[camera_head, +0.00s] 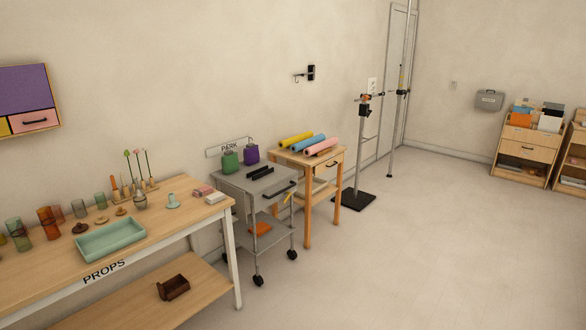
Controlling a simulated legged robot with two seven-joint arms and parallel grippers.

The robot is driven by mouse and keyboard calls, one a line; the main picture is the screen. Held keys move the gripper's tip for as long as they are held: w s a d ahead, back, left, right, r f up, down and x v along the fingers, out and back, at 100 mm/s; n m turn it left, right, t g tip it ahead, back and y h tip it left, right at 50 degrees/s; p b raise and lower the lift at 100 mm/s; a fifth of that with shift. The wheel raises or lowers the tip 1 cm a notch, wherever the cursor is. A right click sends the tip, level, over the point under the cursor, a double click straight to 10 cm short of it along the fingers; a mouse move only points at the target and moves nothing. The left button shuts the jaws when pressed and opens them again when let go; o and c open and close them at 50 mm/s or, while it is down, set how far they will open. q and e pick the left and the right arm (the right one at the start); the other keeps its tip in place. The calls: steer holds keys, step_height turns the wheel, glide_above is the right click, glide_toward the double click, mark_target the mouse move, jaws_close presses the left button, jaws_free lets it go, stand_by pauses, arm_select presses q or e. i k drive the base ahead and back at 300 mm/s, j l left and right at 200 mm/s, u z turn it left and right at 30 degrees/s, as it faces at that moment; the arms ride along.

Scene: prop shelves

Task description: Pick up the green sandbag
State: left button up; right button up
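A small green bag-like object (230,160), which looks like the green sandbag, stands upright at the back left of the grey wheeled cart (262,184). A similar purple one (251,154) stands just to its right, close beside it. Two black bars (260,172) lie on the cart top in front of them. Neither of my grippers shows in the head view, so what they hold cannot be seen.
The wooden PROPS table (160,231) with a green tray (110,239) stands left of the cart. A small wooden table (333,159) with coloured rolls stands right of it, then a black-based stand (358,200). Open floor (400,260) lies in front and to the right.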

mark_target(230, 162)
steer(key=i, duration=3.3)
steer(key=i+u, duration=0.15)
steer(key=i, duration=0.45)
steer(key=i+l+u, duration=0.15)
steer(key=i, duration=0.45)
steer(key=i+l+u, duration=0.15)
steer(key=i, duration=0.45)
